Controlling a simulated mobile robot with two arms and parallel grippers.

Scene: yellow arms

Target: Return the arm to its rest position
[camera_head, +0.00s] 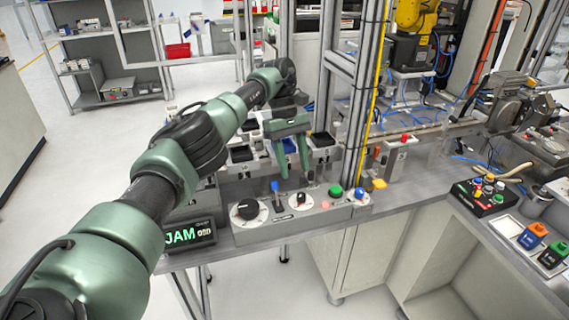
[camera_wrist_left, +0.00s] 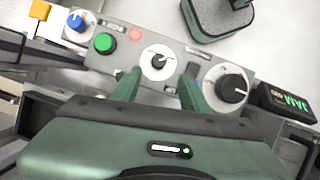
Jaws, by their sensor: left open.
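My left arm, green and black, reaches in from the lower left of the head view. Its left gripper (camera_head: 294,174) is open and empty above the grey control panel (camera_head: 325,211), fingers pointing down. In the left wrist view the two green fingers of the gripper (camera_wrist_left: 159,76) stand apart on either side of a small black knob on a white dial (camera_wrist_left: 158,62). The fingers appear clear of the knob, though the exact height is hard to tell. My right gripper is not in view.
Metal posts (camera_head: 336,90) rise behind. A button box (camera_head: 485,195) sits right.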

